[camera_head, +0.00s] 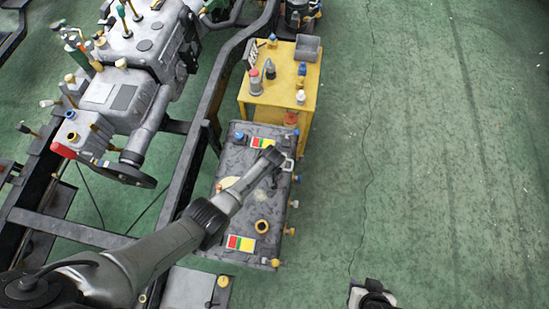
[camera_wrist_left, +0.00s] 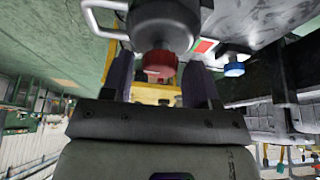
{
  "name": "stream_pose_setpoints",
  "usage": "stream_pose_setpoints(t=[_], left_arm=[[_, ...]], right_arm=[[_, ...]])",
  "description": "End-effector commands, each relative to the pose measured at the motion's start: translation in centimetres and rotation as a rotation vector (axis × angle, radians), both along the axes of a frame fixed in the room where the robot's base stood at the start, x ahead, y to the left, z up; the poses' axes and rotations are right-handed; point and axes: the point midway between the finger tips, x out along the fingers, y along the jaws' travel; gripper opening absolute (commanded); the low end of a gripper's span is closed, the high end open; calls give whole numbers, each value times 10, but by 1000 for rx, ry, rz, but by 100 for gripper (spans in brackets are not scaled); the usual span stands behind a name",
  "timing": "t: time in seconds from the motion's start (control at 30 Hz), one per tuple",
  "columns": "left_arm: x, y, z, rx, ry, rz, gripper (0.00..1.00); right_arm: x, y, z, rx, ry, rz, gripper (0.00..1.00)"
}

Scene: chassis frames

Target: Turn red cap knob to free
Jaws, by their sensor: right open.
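In the left wrist view, the red cap knob (camera_wrist_left: 160,63) sits on the end of a dark cylinder (camera_wrist_left: 165,22). The two fingers of my left gripper (camera_wrist_left: 160,82) stand on either side of it, apart, with a narrow gap showing on each side. In the head view, my left arm reaches over the dark box (camera_head: 228,165), with the left gripper (camera_head: 273,156) above its far right part. I cannot pick out the red cap knob there; the arm seems to hide it. My right gripper (camera_head: 371,294) is open at the bottom edge, only partly in view, over the floor.
A blue cap (camera_wrist_left: 233,68) and a pale handle (camera_wrist_left: 98,18) are close to the left gripper. A yellow cart (camera_head: 283,78) with bottles and a grey bin stands behind the box. The chassis frame and engine (camera_head: 125,85) fill the left. The floor (camera_head: 440,140) at right is clear.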

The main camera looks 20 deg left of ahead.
Motion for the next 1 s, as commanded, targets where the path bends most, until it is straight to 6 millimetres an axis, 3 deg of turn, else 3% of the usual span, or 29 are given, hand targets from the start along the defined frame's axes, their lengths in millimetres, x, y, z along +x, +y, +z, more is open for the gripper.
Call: stream_pose_setpoints(t=[0.3,0.47,1.0], left_arm=[[0,0,1,1,-1,-1,61],[-3,-1,11,0,-2,-1,61],[-36,-8,91,0,-2,0,61]], right_arm=[[0,0,1,0,0,0,43],[0,0,8,0,0,0,43],[0,0,45,0,0,0,43]])
